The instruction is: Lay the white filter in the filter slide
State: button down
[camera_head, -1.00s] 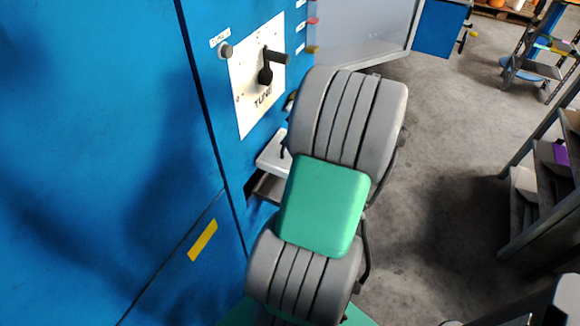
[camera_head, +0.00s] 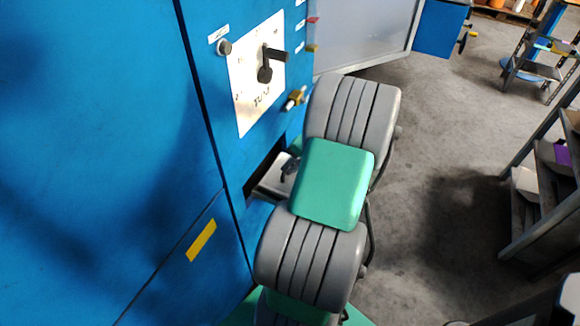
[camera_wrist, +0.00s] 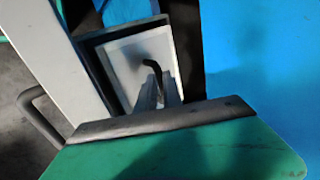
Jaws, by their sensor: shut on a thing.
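The white filter (camera_wrist: 131,67) is a pale square panel with a raised rim and a dark hooked handle. My gripper (camera_wrist: 158,88) is shut on this handle, with its grey fingers over the panel. In the head view, part of the filter (camera_head: 280,174) shows low at the machine's dark opening, half hidden by my arm. The filter slide (camera_head: 263,194) shows as a metal edge in that opening. In the wrist view a dark frame edge runs around the filter's left and top. I cannot tell whether the filter touches the slide.
The blue machine (camera_head: 100,120) fills the left, with a dial plate (camera_head: 250,95) and a brass-coloured fitting (camera_head: 295,98) above the opening. A grey panel (camera_head: 365,35) stands out behind. A shelf rack (camera_head: 545,190) is at the right. The floor between is clear.

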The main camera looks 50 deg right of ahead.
jog(key=shift+f, duration=0.5)
jog(key=c, duration=1.5)
grip_release()
jog(key=shift+r, duration=0.1)
jog(key=p+v, duration=0.1)
jog(key=v, duration=1.1)
jog(key=shift+r, duration=0.55)
